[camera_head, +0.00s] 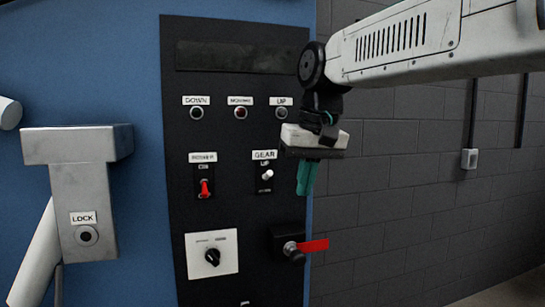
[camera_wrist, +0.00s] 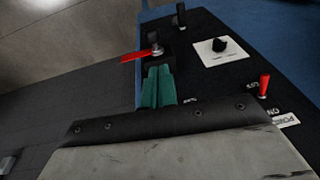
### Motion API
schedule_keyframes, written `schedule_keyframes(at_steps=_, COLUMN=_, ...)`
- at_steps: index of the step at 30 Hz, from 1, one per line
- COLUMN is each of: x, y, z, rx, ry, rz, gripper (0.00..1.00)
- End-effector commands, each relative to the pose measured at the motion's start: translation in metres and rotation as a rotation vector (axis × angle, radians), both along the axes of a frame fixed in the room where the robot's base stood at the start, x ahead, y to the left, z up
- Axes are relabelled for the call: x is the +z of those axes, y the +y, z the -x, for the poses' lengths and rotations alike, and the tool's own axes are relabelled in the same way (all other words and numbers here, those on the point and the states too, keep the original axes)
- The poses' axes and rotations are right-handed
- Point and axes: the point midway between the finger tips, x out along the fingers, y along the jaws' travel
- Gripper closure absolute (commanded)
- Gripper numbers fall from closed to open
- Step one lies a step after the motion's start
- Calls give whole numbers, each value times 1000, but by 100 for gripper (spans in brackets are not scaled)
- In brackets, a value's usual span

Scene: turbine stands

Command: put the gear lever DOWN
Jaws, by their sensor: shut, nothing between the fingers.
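The gear lever (camera_head: 267,175) is a small white-tipped lever on the black panel, below the GEAR label (camera_head: 264,155) and just under its UP mark. Its white tip sits toward the upper part of its plate. My gripper (camera_head: 306,193) has teal fingers pointing down, closed together and empty. In the head view it hangs to the right of the lever, apart from it, in front of the panel's right edge. The closed fingers also show in the wrist view (camera_wrist: 160,68), where the gear lever cannot be made out.
A red switch (camera_head: 206,189) is left of the gear lever. Below are a black rotary knob (camera_head: 213,257) and a red handle (camera_head: 312,246), close under my fingers. Lamps marked DOWN, MOVING and UP sit above. A grey LOCK box (camera_head: 86,210) stands left. The right wall side is open.

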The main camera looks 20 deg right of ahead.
Motion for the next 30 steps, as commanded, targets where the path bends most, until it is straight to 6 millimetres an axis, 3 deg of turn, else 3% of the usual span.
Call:
schedule_keyframes(at_steps=1, x=19, y=5, z=-19, rx=-6, ry=-22, rz=-11, gripper=100)
schedule_keyframes(at_steps=3, x=44, y=12, z=-38, rx=-19, ry=-49, rz=-28, gripper=100)
schedule_keyframes(at_steps=6, x=77, y=18, z=-56, rx=-36, ry=-86, rz=-51, gripper=100)
schedule_keyframes(at_steps=12, x=124, y=22, z=-63, rx=-68, ry=-144, rz=-85, gripper=100)
schedule_keyframes(at_steps=25, x=127, y=22, z=-60, rx=-93, ry=-134, rz=-95, gripper=100)
schedule_keyframes(at_steps=30, x=114, y=24, z=-65, rx=-93, ry=-132, rz=-95, gripper=100)
